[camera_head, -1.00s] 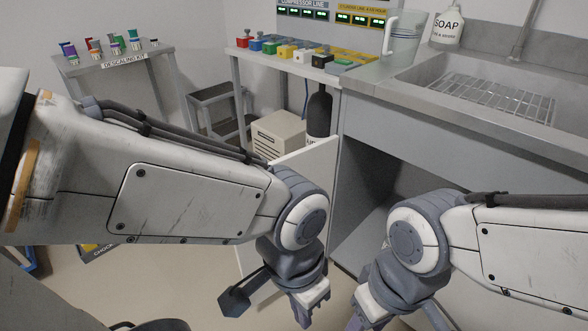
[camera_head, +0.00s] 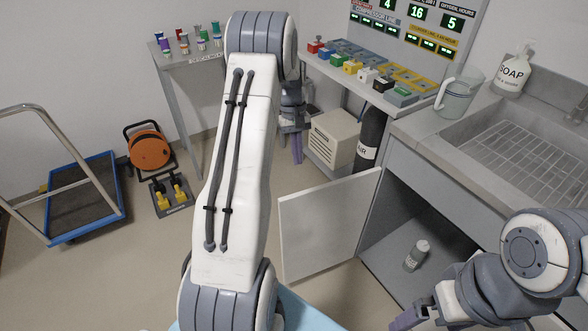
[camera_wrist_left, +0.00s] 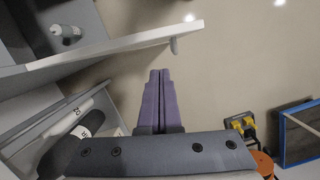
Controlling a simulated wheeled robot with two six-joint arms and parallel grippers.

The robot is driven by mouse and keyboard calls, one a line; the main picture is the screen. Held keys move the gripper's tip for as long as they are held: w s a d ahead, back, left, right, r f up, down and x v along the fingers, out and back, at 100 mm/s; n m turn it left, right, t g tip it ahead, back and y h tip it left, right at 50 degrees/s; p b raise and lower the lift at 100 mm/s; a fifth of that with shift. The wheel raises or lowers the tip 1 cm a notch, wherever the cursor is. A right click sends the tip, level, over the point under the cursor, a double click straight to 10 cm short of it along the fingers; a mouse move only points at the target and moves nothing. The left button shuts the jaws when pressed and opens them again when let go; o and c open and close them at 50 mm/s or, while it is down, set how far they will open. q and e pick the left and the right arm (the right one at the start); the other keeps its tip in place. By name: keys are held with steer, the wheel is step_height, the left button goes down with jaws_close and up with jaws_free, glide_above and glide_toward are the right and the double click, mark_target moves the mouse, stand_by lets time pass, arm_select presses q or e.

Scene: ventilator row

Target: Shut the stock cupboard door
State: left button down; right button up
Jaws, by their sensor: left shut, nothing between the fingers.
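The stock cupboard door (camera_head: 328,228) is a white panel under the sink counter. It stands wide open, swung out to the left of the opening. In the left wrist view the door (camera_wrist_left: 120,46) shows edge-on from above, with a small grey handle (camera_wrist_left: 174,46) near its free end. My left gripper (camera_head: 297,150) is shut and empty, beyond the door on its far side. In the left wrist view its purple fingers (camera_wrist_left: 156,92) lie together, apart from the door. My right gripper (camera_head: 415,318) is at the lower right, in front of the cupboard; its fingers are partly cut off.
A white bottle (camera_head: 416,256) stands inside the open cupboard (camera_head: 385,262). A dark cylinder (camera_head: 369,140) and a beige box (camera_head: 333,138) stand behind the door. A blue-edged trolley (camera_head: 85,200) and an orange reel (camera_head: 149,146) are at the left.

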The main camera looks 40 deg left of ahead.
arm_select(q)
steer(key=s+a+f+n, duration=0.1)
steer(key=a, duration=0.3)
steer(key=s+d+f, duration=0.3)
steer(key=d+f, duration=0.2)
steer(key=f, duration=0.4)
steer(key=shift+p, duration=0.3)
steer(key=shift+s+d+f, duration=0.1)
steer(key=shift+s+d, duration=0.05)
steer(key=shift+s, duration=0.05)
